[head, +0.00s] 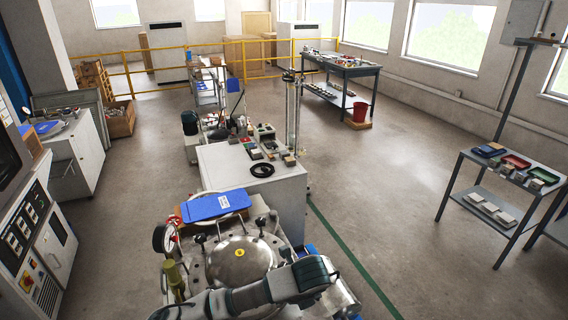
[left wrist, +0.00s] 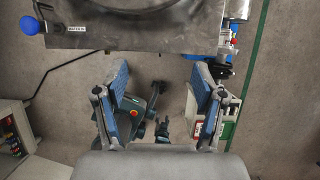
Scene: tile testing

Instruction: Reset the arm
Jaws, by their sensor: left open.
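In the left wrist view my left gripper (left wrist: 160,85) is open and empty, its two blue-padded fingers wide apart. Bare floor and dark parts of my own body show between and below the fingers. Past the fingertips is the edge of a steel machine (left wrist: 150,38) with a blue knob (left wrist: 30,25). In the head view my left arm (head: 240,295) crosses the bottom, in front of the steel machine with its round lid (head: 240,258). The left gripper's fingers cannot be made out there. My right gripper is in neither view.
A blue clipboard-like item (head: 216,205) lies at the machine's back, beside a pressure gauge (head: 164,238). A white bench (head: 280,190) stands behind. A shelf table (head: 505,180) stands at right, a control cabinet (head: 30,240) at left. The floor (head: 370,190) between is clear.

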